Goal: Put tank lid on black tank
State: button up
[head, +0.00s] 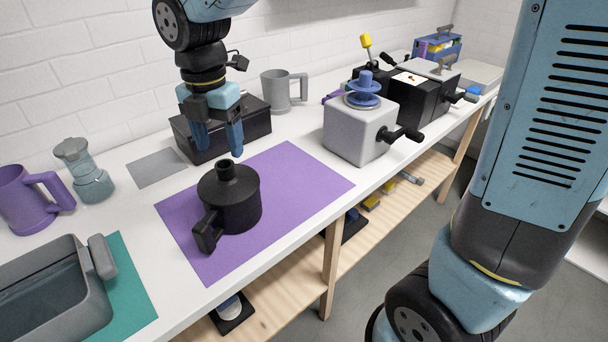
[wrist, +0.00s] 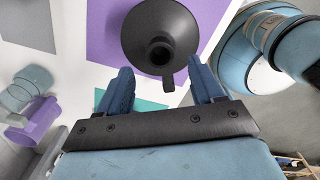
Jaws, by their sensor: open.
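The black tank (head: 238,212) stands upright on a purple mat, its side handle pointing toward the front left. A black lid with a short open neck (head: 225,171) is on top of the tank and looks seated; I cannot tell whether it is fully down. In the wrist view the round black lid (wrist: 180,25) with its neck hole shows just beyond the fingertips and hides most of the tank. My gripper (head: 219,148) is open and empty, pointing down, above and slightly behind the tank, apart from the neck. Both blue fingers also show in the wrist view (wrist: 160,72).
A black box (head: 262,128) stands behind my gripper, with a grey mug (head: 284,92) beyond. A grey box with a blue reel (head: 358,135) stands right. A purple jug (head: 28,200), glass-like vessel (head: 90,180) and grey tray (head: 55,290) stand left. The purple mat (head: 310,180) has bare room.

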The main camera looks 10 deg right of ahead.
jog(key=shift+r, duration=1.05)
jog(key=shift+r, duration=0.1)
notch_tip(320, 180, up, 14)
jog(key=d+f+m+t, duration=0.3)
jog(key=d+m, duration=1.2)
jog(key=d, duration=0.3)
jog(key=s+d+f+m+t, duration=0.1)
jog(key=s+d+f+m, duration=0.2)
jog(key=d+m, duration=0.4)
jog(key=s+d+f+m+t, duration=0.1)
jog(key=s+d+f+m, duration=0.2)
jog(key=d+m, duration=0.4)
jog(key=shift+s+f+m+t, duration=0.2)
jog(key=shift+s+m+t, duration=0.1)
jog(key=shift+s+m, duration=0.55)
